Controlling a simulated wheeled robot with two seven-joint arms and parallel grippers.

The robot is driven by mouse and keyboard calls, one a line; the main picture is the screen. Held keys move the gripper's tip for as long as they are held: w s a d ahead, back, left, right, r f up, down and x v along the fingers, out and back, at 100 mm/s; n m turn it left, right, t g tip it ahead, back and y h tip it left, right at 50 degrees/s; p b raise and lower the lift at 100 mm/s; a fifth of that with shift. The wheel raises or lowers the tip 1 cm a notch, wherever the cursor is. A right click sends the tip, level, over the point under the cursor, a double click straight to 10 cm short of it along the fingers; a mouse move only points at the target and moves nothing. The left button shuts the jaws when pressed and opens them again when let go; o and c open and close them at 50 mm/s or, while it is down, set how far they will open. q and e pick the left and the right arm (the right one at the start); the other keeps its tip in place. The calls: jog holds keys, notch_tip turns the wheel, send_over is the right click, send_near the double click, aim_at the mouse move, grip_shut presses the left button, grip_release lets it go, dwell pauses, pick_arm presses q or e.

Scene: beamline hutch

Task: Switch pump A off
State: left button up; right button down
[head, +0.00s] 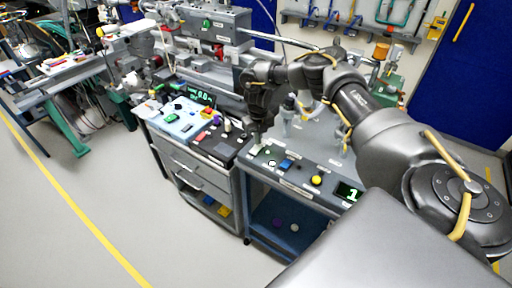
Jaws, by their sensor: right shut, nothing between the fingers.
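My right arm comes in from the right, and its gripper (256,148) points down with its fingers shut and empty. The fingertips are at the left end of a grey control bench top (330,150), close above it; I cannot tell if they touch. Along the bench's front strip are a small pale round control (271,163), a blue control (287,164), a yellow round knob (317,180) and a display (348,191) reading 1. The labels are too small to read, so I cannot tell which control belongs to pump A. My left gripper is out of view.
Left of the bench stands a drawer cabinet (190,165) with a light-blue tray (180,124), small coloured items and a green-digit display (201,96). Beamline equipment (215,24) runs behind. The floor at the front left (60,220) is clear.

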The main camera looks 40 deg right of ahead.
jog(key=shift+f+b, duration=0.55)
jog(key=shift+f, duration=0.35)
jog(key=shift+r, duration=0.1)
notch_tip(320, 180, up, 7)
jog(key=p, duration=0.6)
dwell(0.3)
dwell(0.4)
